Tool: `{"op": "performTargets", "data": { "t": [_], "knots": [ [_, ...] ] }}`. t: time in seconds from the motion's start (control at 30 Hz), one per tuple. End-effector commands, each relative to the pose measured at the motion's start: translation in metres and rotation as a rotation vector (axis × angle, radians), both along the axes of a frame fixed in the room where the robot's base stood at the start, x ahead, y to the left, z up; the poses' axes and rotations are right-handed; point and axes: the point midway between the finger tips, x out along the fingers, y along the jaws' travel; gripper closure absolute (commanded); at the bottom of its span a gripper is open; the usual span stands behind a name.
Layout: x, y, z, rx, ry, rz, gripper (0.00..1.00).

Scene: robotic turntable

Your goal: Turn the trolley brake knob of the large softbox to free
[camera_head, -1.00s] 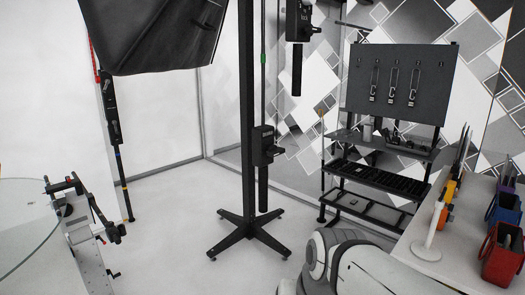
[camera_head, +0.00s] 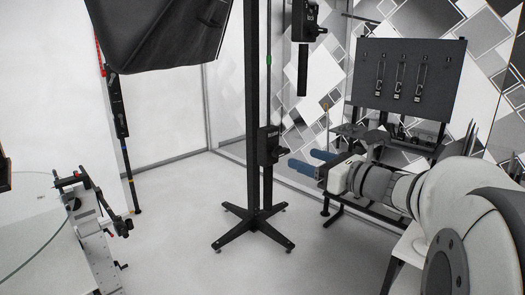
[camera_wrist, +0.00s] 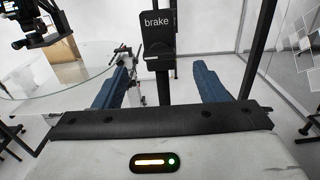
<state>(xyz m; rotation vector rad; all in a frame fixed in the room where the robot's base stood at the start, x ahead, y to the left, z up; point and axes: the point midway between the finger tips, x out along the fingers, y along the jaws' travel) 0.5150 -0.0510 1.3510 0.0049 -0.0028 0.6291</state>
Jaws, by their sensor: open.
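The large softbox (camera_head: 155,32) hangs at the upper left in the head view, beside a tall black stand (camera_head: 251,100). A black brake box (camera_head: 268,146) sits partway up the stand. In the wrist view the brake box (camera_wrist: 157,33) carries the white word "brake" and stands ahead, near the top centre. A dark part juts out below the word; I cannot make out the knob's setting. My gripper (camera_head: 301,161) is right of the box in the head view, with blue fingers apart and empty. In the wrist view my gripper (camera_wrist: 162,72) has its fingers either side of the box's line, short of it.
A second black box (camera_head: 306,20) with a hanging bar is higher up. A rack with a tool panel (camera_head: 410,78) stands behind my arm. A round glass table (camera_head: 35,225) is at the left. The stand's cross-shaped foot (camera_head: 253,230) spreads on clear floor.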

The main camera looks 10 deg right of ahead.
Motion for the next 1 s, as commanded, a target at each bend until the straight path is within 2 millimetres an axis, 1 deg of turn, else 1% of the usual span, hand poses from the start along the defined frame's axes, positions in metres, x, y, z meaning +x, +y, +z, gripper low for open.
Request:
{"op": "performTargets", "data": {
  "t": [0.2, 0.3, 0.43, 0.6, 0.8, 1.0],
  "knots": [
    [0.027, 0.022, 0.001, -0.001, 0.003, 0.007, 0.35],
    [0.040, 0.031, 0.001, -0.003, 0.003, 0.006, 0.35],
    [0.051, 0.039, 0.000, -0.003, 0.003, 0.003, 0.35],
    [0.056, 0.042, 0.000, -0.004, 0.001, 0.002, 0.35],
    [0.056, 0.042, -0.001, -0.005, 0.000, 0.001, 0.35],
    [0.056, 0.041, -0.001, -0.006, 0.001, 0.001, 0.51]
  ]
}}
